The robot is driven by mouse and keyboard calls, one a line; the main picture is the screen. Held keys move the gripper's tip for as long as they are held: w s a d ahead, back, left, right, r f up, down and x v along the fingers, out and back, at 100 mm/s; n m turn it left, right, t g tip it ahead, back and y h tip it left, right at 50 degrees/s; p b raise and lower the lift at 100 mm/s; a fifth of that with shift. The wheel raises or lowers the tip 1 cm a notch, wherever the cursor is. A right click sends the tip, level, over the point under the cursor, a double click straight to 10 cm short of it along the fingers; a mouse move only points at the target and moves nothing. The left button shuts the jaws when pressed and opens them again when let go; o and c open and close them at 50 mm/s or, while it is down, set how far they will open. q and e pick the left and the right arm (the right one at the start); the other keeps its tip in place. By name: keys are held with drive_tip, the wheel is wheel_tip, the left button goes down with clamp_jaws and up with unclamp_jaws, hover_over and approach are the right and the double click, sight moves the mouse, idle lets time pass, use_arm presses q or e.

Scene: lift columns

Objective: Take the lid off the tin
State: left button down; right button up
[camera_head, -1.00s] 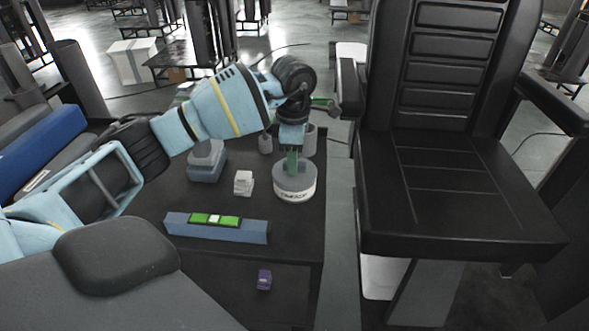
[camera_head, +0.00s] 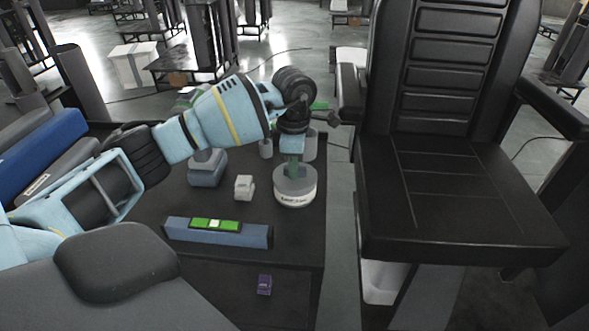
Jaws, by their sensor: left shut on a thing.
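The round tin (camera_head: 296,197), with a pale printed band and a grey top, stands upright near the right edge of the dark table. Its grey lid (camera_head: 309,182) sits level on top, with no clear gap visible below it. My left gripper (camera_head: 293,172) points straight down over the lid and is shut on it at the middle; the fingers hide the exact grip point. My right gripper is out of view.
A blue-grey bar with a green and white top (camera_head: 217,233) lies in front on the table (camera_head: 290,245). A small white block (camera_head: 244,187) and a blue-grey box (camera_head: 205,174) stand left of the tin. A black chair (camera_head: 450,190) is close on the right.

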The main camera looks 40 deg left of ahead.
use_arm(q)
drive_tip(key=shift+r, duration=0.15)
drive_tip(key=shift+r, duration=0.25)
drive_tip(key=r, duration=0.2)
drive_tip(key=shift+s+r, duration=0.2)
drive_tip(key=shift+r, duration=0.15)
drive_tip(key=s+d, duration=0.1)
drive_tip(key=s, duration=0.4)
drive_tip(key=s+d+r, duration=0.1)
drive_tip(key=s, duration=0.4)
drive_tip(key=s+d+b, duration=0.1)
drive_tip(key=s, duration=0.4)
drive_tip(key=shift+s+r, duration=0.15)
drive_tip(key=shift+r, duration=0.1)
